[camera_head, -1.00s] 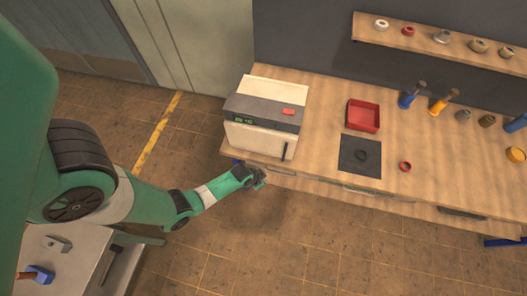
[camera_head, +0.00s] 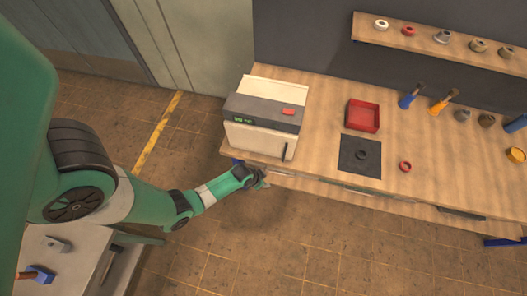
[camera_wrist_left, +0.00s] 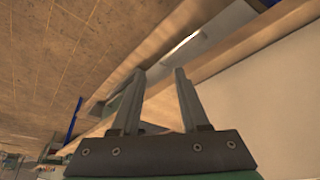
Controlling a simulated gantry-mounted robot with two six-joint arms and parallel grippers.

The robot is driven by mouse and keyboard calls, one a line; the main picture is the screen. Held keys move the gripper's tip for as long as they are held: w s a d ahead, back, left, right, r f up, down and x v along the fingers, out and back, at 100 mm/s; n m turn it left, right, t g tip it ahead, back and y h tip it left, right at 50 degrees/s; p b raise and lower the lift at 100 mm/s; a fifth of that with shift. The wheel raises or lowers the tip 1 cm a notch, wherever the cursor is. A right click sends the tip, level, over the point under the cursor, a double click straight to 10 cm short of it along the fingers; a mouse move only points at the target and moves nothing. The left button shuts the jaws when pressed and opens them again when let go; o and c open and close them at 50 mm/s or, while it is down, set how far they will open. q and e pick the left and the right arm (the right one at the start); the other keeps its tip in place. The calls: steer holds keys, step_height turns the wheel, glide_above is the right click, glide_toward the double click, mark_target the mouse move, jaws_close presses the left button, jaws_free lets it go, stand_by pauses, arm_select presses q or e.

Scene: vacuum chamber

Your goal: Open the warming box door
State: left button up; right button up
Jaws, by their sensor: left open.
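The warming box (camera_head: 262,112) is a white box with a dark grey top panel, a small green display and a red button. It stands at the left end of the workbench. Its front door (camera_head: 252,138) appears shut, with a dark upright handle (camera_head: 286,150) at its right side. My left gripper (camera_head: 263,180) is in front of the bench edge, below and left of the handle and apart from it. In the left wrist view my left gripper (camera_wrist_left: 158,74) is open, with nothing between its fingers. My right gripper is not in view.
The wooden workbench (camera_head: 322,140) has drawers along its front, close to my left gripper. A red tray (camera_head: 363,116), a dark mat (camera_head: 350,165) and a red ring (camera_head: 405,166) lie right of the box. The floor before the bench is clear.

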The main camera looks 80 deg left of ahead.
arm_select(q)
steer(key=p+v, duration=0.7)
steer(key=v, duration=0.4)
steer(key=shift+r, duration=0.3)
